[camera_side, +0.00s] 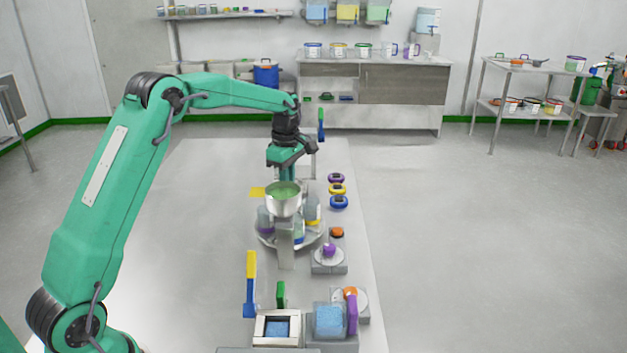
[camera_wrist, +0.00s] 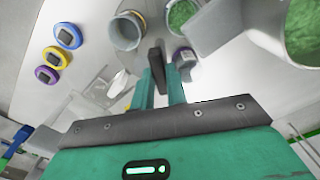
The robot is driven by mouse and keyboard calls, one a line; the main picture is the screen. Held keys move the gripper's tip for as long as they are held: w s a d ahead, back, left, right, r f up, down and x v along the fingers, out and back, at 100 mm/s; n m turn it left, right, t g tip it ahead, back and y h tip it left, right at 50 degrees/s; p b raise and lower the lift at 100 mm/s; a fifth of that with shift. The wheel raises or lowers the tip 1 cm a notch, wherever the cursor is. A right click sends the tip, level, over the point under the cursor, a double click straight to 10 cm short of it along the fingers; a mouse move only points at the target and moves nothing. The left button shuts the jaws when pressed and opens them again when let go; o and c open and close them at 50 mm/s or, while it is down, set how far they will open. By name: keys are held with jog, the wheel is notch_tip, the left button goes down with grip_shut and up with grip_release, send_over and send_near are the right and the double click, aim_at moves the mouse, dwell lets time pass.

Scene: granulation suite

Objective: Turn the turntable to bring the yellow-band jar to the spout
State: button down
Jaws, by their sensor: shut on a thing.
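The round grey turntable (camera_side: 266,238) stands under a steel hopper (camera_side: 283,203) of green material in the side view. The yellow-band jar (camera_side: 313,214) is on its right side, partly hidden by the hopper. A purple-band jar (camera_side: 265,222) sits on the left and a blue-band jar (camera_side: 299,237) at the front. The spout cannot be made out. My gripper (camera_side: 289,176) is low behind the hopper, its fingertips hidden there. In the wrist view, my gripper (camera_wrist: 159,80) is shut on a dark peg (camera_wrist: 155,60), with jars close around it.
Purple (camera_side: 336,178), yellow (camera_side: 338,188) and blue (camera_side: 339,202) round devices line the table's right side. A grey post (camera_side: 286,250) stands before the hopper.

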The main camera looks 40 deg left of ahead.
jog(key=shift+r+n, duration=0.1)
jog(key=shift+n, duration=7.8)
jog(key=c, duration=1.4)
grip_release()
